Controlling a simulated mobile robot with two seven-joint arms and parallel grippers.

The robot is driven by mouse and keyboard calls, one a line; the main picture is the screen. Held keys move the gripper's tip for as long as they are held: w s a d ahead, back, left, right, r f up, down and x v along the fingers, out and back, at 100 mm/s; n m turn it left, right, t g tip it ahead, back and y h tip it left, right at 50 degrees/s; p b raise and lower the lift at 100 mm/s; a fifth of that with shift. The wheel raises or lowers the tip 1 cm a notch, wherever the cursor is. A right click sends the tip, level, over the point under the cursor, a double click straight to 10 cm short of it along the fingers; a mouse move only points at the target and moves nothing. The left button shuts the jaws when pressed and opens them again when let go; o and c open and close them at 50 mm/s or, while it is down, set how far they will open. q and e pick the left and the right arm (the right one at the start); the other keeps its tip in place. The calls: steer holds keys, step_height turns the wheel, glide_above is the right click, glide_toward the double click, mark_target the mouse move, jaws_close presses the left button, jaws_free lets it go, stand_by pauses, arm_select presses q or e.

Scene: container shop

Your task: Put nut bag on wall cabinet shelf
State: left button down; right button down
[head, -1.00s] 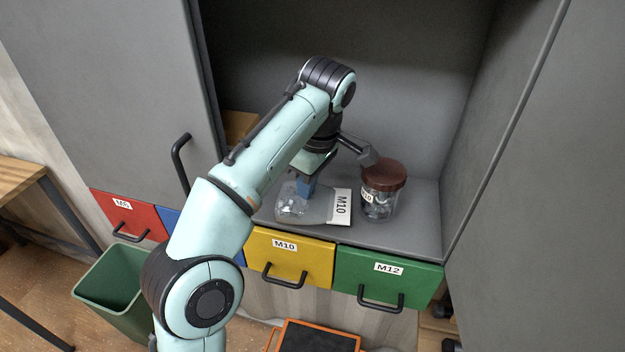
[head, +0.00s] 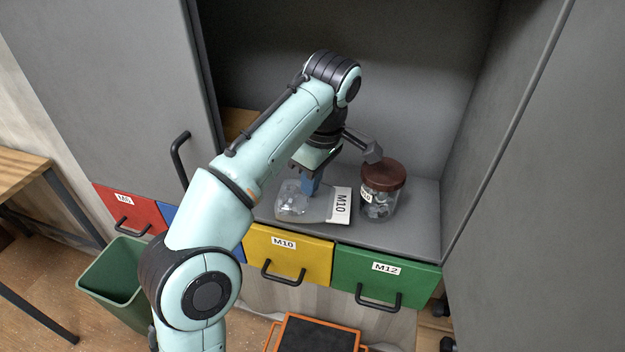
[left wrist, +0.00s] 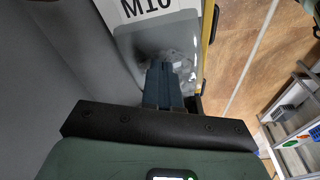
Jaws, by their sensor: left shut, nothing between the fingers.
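The nut bag (head: 292,203), a clear bag with a white M10 label, lies flat on the grey wall cabinet shelf (head: 400,232). It also shows in the left wrist view (left wrist: 180,52), with its label at the top. My left gripper (head: 309,190) is directly above the bag, its blue fingers pointing down at it. The fingers (left wrist: 163,84) are shut with nothing between them. I cannot tell whether the fingertips touch the bag. My right gripper is not in view.
A clear jar with a brown lid (head: 383,188) stands right of the bag. Yellow M10 (head: 288,256) and green M12 (head: 386,277) drawers sit below the shelf. The cabinet door (head: 120,90) stands at the left. A green bin (head: 112,285) is on the floor.

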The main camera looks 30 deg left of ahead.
arm_select(q)
steer(key=d, duration=0.8)
steer(key=s+d, duration=0.1)
steer(key=d, duration=0.3)
steer(key=shift+d+r, duration=0.1)
steer(key=shift+r, duration=0.05)
